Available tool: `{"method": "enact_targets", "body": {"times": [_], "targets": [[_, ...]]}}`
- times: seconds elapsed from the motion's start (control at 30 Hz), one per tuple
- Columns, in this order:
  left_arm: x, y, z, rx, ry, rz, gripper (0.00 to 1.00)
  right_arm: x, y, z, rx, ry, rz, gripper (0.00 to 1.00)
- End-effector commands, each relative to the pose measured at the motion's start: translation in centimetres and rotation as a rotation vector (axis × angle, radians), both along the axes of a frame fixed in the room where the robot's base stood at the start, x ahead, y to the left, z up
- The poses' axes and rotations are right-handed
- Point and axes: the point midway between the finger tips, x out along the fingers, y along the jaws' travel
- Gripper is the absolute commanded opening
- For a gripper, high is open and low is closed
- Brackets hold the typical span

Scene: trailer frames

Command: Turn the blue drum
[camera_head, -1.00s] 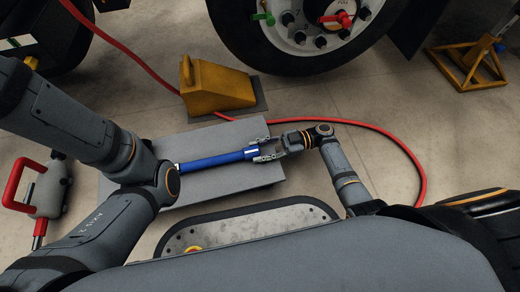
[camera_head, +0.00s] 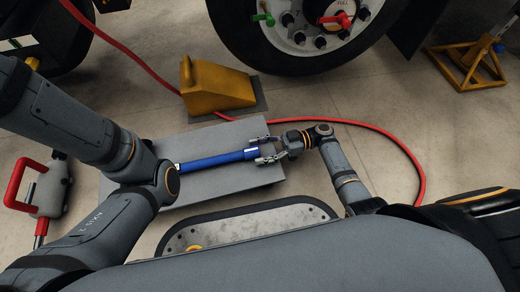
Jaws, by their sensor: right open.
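The blue drum (camera_head: 215,160) is a long, thin blue cylinder lying level over a grey slab (camera_head: 235,181). Its left end is hidden behind my left arm. My right gripper (camera_head: 264,150) comes from the right to the drum's right end. Its two fingers are open, one on the far side and one on the near side of that end. I cannot tell whether either finger touches it. My left gripper is hidden behind my left arm links.
A yellow wheel chock (camera_head: 215,88) stands behind the slab, before a large truck wheel (camera_head: 300,35). A red hose (camera_head: 390,140) curves around the right side. A red-handled grey tool (camera_head: 48,187) is at the left. A yellow stand (camera_head: 465,65) is at the back right.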

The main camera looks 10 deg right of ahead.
Motion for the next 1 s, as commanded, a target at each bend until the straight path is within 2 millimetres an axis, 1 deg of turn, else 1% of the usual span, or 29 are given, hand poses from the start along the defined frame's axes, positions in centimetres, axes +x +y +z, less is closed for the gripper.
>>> {"method": "enact_targets", "body": {"times": [0.07,0.17,0.4,0.5,0.6,0.73,1.0], "targets": [[0.1,0.0,0.0,0.001,0.002,0.0,0.4,0.0,-0.5,0.0,-0.001,0.0,0.0,0.62],[0.0,0.0,0.0,0.0,0.001,0.0,0.4,0.2,-2.0,-0.1,-0.004,0.002,-0.001,0.62],[0.0,0.0,0.0,-0.001,-0.001,-0.001,0.4,0.5,-7.9,0.0,-0.004,0.001,-0.002,0.62],[0.0,0.0,0.0,-0.002,-0.001,-0.002,0.4,0.7,-9.9,0.0,-0.003,0.001,-0.001,0.62],[0.0,0.0,0.0,-0.002,-0.002,-0.001,0.4,0.7,-11.2,0.0,-0.001,0.001,-0.001,0.62],[-0.1,0.0,0.0,-0.002,-0.002,-0.001,0.4,0.7,-12.0,0.0,0.0,0.0,-0.001,0.62],[0.0,0.0,0.0,-0.002,-0.001,-0.001,0.4,0.7,-12.0,0.0,0.0,0.002,0.0,0.62]]}}
